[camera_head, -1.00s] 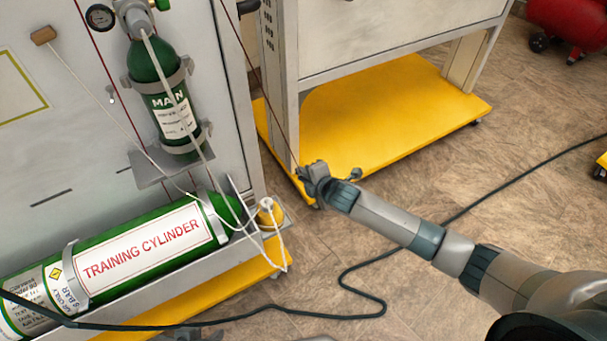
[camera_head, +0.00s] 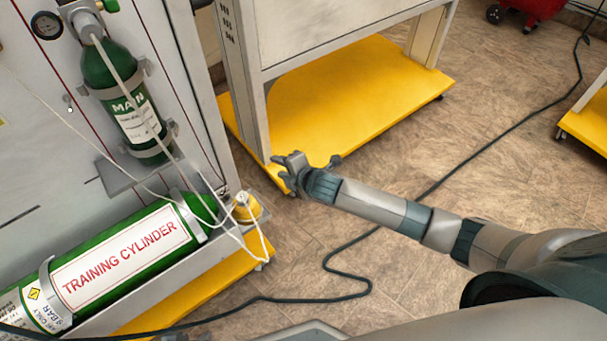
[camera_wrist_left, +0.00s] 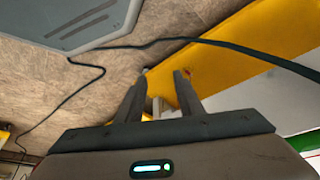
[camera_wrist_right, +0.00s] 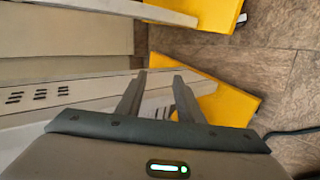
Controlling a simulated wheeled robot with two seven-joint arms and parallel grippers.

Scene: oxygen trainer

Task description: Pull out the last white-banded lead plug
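I cannot make out a white-banded lead plug in any current view. A black lead (camera_head: 335,271) runs in loops over the floor; its ends are not clear. It also shows in the left wrist view (camera_wrist_left: 225,44). My right gripper (camera_head: 284,170) hangs in the head view in front of the corner of a yellow trolley base. In the right wrist view its fingers (camera_wrist_right: 158,76) stand apart with nothing held. In the left wrist view my left gripper's fingers (camera_wrist_left: 158,76) also stand apart and empty, over floor and yellow base. I cannot clearly see it in the head view.
A green training cylinder (camera_head: 183,214) lies along the grey panel at left, below a green MAIN cylinder (camera_head: 128,118). A yellow fitting with white cord (camera_head: 246,208) is at its end. The yellow trolley base (camera_head: 335,100) stands behind. Open floor (camera_head: 480,165) lies to the right.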

